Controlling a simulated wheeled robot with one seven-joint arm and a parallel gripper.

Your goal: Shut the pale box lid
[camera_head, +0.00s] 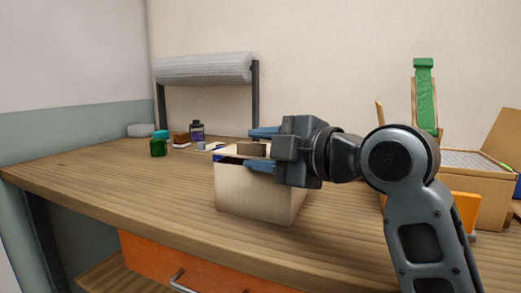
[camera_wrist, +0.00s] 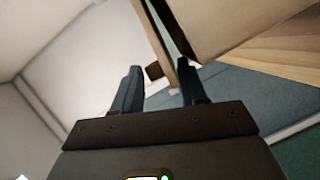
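The pale wooden box (camera_head: 246,190) stands on the workbench in front of my arm. Its lid (camera_wrist: 159,40) appears in the wrist view as a thin pale panel, raised apart from the box body (camera_wrist: 225,20), with a dark gap between them. A small brown block (camera_wrist: 153,71) sits against the panel. My gripper (camera_head: 263,149) is at the box's upper part, its blue fingers spread. Contact cannot be told. My gripper hides much of the box top.
A green jar (camera_head: 157,148) and several small items lie at the back left. A wooden box with a green strip (camera_head: 424,95) stands at right, behind my arm. The bench's left front is clear.

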